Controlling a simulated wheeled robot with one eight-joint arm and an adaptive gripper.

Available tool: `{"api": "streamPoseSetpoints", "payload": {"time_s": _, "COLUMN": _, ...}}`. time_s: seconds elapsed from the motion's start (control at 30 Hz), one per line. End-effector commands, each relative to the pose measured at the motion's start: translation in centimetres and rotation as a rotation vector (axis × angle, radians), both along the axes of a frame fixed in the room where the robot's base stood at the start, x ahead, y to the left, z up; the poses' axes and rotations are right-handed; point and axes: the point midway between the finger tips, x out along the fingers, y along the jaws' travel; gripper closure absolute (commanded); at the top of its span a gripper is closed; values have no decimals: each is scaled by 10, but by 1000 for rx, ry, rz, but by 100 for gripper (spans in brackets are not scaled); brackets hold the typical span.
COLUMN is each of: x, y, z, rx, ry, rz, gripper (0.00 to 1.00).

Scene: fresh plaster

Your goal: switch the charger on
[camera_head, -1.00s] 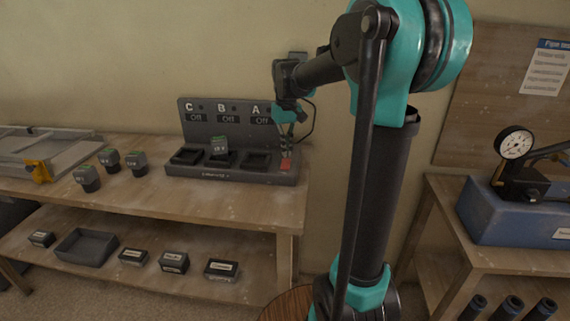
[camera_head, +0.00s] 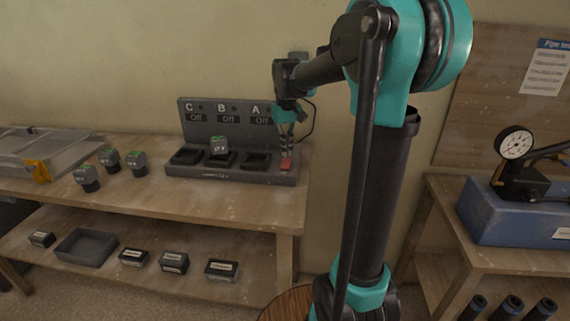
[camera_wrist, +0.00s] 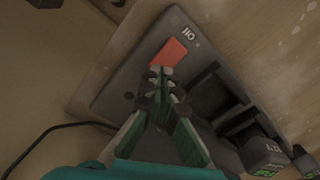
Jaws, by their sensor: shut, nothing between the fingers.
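The charger (camera_head: 232,176) is a dark grey unit on the left bench, with three bays and a back panel lettered C, B, A, each reading "Off". Its red switch (camera_head: 286,164) is at the right end of the base. The switch also shows in the wrist view (camera_wrist: 168,52), beside a label reading "Off". A battery (camera_head: 219,147) stands in the middle bay, under B; the bays under C and A look empty. My gripper (camera_head: 288,146) is shut and empty, its tips (camera_wrist: 160,76) just above the switch; whether they touch it I cannot tell.
Several batteries (camera_head: 111,158) stand on the bench left of the charger, near a clear-sided tray (camera_head: 60,150). Labelled boxes (camera_head: 174,262) and an open tray (camera_head: 85,244) lie on the lower shelf. A cable (camera_wrist: 45,135) runs beside the charger.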

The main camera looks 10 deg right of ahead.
Motion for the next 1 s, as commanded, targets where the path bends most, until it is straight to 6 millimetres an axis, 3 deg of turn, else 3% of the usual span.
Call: {"api": "streamPoseSetpoints", "payload": {"time_s": 1.0, "x": 0, "y": 0, "z": -13, "rx": 0, "ry": 0, "rz": 0, "gripper": 100}}
